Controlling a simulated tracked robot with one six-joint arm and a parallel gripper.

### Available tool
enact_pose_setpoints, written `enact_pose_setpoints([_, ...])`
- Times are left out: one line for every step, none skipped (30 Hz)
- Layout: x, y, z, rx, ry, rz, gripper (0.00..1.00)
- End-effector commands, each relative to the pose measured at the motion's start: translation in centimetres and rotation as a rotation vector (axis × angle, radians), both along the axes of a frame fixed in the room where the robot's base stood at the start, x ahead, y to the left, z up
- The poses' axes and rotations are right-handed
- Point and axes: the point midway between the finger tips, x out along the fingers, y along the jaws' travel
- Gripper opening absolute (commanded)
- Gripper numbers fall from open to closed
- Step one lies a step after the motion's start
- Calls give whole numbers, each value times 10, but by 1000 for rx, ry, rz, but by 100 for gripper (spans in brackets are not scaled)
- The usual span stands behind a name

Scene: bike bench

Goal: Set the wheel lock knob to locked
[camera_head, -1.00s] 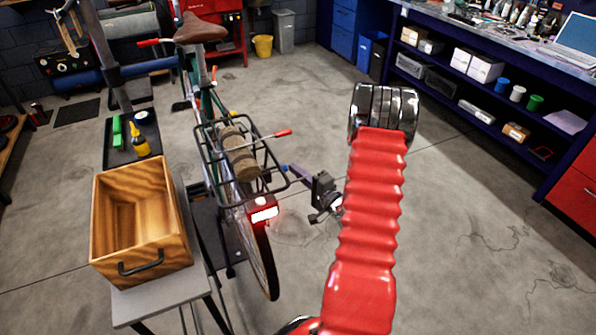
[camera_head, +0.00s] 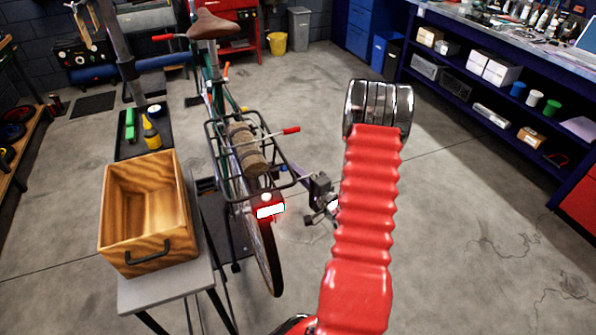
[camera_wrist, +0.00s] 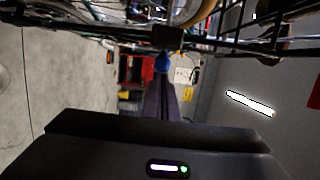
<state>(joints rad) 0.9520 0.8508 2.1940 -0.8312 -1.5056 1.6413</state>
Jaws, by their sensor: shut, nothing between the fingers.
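The bicycle (camera_head: 228,130) stands with its rear wheel (camera_head: 267,255) and rear rack (camera_head: 222,165) towards me. My gripper (camera_head: 300,171) is to the right of the rack, partly hidden behind the red arm sleeve. In the wrist view my shut, empty fingers (camera_wrist: 162,88) point away from the dark gripper body. A small blue round part (camera_wrist: 163,62) shows at their tips, under a black block (camera_wrist: 168,38). I cannot tell whether it is the wheel lock knob, whether the fingers touch it, or how the knob is set.
A wooden crate (camera_head: 112,240) stands on a grey stand (camera_head: 165,290) at the left. A dark tray (camera_head: 130,148) with a yellow bottle (camera_head: 151,133) lies behind it. A red-tipped lever (camera_head: 291,130) sticks out over the rack. Open floor lies to the right, before the blue shelves (camera_head: 480,95).

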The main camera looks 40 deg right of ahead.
Motion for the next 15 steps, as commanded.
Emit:
enact_pose_setpoints([1,6,0,3,0,19,0])
enact_pose_setpoints([1,5,-1,3,0,18,0])
enact_pose_setpoints([1,3,-1,3,0,18,0])
enact_pose_setpoints([0,1,-1,2,0,18,0])
enact_pose_setpoints([0,-1,-1,2,0,18,0])
enact_pose_setpoints([-1,-6,-1,1,0,16,0])
enact_pose_setpoints([-2,-9,-1,1,0,14,0])
enact_pose_setpoints([-3,-13,-1,1,0,13,0])
enact_pose_setpoints([-4,-17,-1,1,0,13,0])
enact_pose_setpoints([-5,-21,-1,1,0,12,0])
enact_pose_setpoints([-5,-25,-1,0,-1,11,0])
enact_pose_setpoints([-6,-30,-1,0,-1,9,0])
enact_pose_setpoints([-7,-33,-2,0,0,9,0])
enact_pose_setpoints([-10,-35,-2,1,1,9,0])
enact_pose_setpoints([-16,-33,-2,2,2,8,0])
